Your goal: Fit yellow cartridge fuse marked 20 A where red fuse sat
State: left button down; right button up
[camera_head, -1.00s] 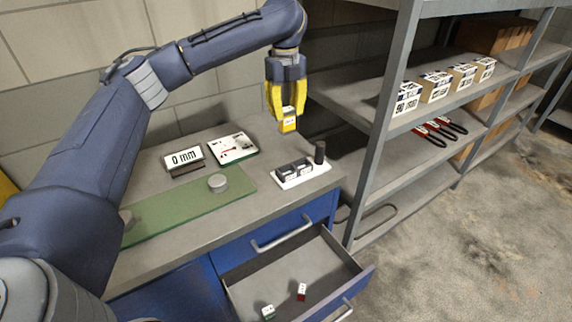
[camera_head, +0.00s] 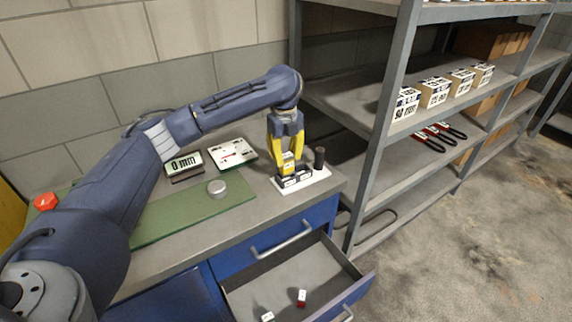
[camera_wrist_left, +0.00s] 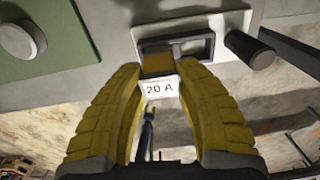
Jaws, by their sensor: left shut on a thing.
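My left gripper (camera_head: 286,150) is shut on the yellow cartridge fuse (camera_head: 287,160) and holds it upright at the black fuse holder (camera_head: 302,177) on its white base. In the left wrist view the fuse's white label reads 20 A (camera_wrist_left: 160,87), between the yellow fingers (camera_wrist_left: 160,105). The fuse's far end overlaps the left part of the holder; how deep it sits I cannot tell. A red fuse (camera_head: 301,298) lies in the open drawer. My right gripper is not in view.
A black cylinder (camera_head: 319,157) stands just right of the holder. A green mat (camera_head: 190,211) with a grey round knob (camera_head: 216,188), a 0 mm display (camera_head: 184,165) and a dial panel (camera_head: 232,153) are to the left. The drawer (camera_head: 262,288) is open below; a shelf rack stands right.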

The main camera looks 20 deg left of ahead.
aim_at(286, 165)
pick_arm(q)
jog(key=shift+f, duration=1.7)
jog(key=shift+f, duration=0.1)
jog(key=c, duration=0.9)
grip_release()
jog(key=shift+c, duration=0.2)
notch_tip(286, 165, up, 12)
jog(key=shift+s+r, duration=0.1)
jog(key=shift+s, duration=0.05)
